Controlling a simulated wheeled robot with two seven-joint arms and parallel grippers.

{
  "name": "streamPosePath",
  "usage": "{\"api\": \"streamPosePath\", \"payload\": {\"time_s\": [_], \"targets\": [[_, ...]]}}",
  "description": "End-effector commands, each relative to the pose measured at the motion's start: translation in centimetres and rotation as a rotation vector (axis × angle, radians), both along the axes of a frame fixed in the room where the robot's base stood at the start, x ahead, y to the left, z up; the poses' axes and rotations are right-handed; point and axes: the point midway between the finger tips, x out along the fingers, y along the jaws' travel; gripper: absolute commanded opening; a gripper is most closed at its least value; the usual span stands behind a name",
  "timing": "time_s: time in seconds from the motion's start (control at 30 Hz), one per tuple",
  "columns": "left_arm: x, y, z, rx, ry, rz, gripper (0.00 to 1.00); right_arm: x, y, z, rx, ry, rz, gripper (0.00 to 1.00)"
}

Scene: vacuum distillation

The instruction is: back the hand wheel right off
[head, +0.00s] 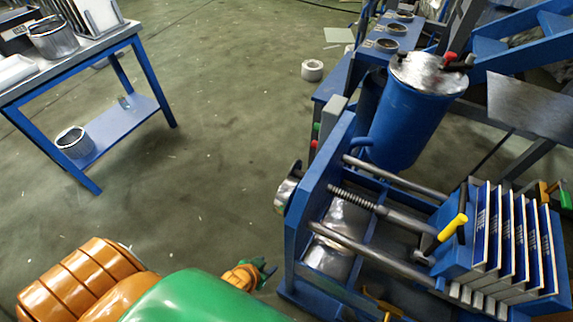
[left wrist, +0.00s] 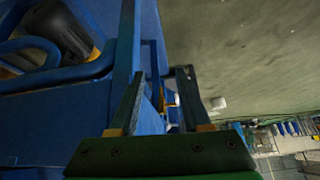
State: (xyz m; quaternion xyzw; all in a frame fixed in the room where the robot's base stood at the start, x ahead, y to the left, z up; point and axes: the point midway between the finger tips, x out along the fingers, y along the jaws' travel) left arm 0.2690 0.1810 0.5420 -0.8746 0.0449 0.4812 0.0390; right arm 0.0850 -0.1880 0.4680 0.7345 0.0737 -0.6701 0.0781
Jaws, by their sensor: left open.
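The blue press frame (head: 310,205) stands right of centre in the head view, with a threaded screw (head: 352,198) running to a stack of plates. A round silver part, seemingly the hand wheel (head: 286,187), sits on the outer left face of its end plate, seen nearly edge-on. My left gripper (head: 264,271) is low, left of the frame's foot and below the wheel, apart from it. In the left wrist view the gripper (left wrist: 162,75) has its fingers spread, with a blue edge behind them. No wheel can be made out there. My right gripper is not seen.
A blue drum with a silver lid (head: 428,72) stands behind the press. A yellow handle (head: 453,228) sits by the plates (head: 515,240). A blue-legged table (head: 120,130) stands at upper left. The floor (head: 215,120) between is mostly clear.

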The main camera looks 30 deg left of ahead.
Motion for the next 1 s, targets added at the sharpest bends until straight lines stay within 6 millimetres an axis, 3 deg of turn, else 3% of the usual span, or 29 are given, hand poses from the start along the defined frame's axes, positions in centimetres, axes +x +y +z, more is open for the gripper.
{"api": "streamPosePath", "payload": {"time_s": [0.03,0.27,0.47,0.57,0.7,0.9,1.0], "targets": [[1.0,0.0,-0.4,-0.004,-0.03,0.004,0.47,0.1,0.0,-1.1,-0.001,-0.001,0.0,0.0],[5.4,0.2,1.2,-0.022,-0.167,0.024,0.47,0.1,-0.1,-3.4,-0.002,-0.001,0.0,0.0],[10.1,0.4,3.7,-0.041,-0.34,0.043,0.47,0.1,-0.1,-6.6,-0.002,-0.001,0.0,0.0],[13.2,0.8,6.2,-0.055,-0.48,0.054,0.47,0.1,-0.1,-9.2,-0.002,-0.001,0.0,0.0],[16.5,1.3,11.7,-0.078,-0.722,0.065,0.47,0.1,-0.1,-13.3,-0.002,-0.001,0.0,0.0],[17.5,1.7,18.9,-0.096,-0.97,0.064,0.47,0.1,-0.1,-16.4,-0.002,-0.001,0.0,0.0],[17.8,1.7,20.4,-0.099,-1.007,0.063,0.47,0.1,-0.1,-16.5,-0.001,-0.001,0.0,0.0]]}}
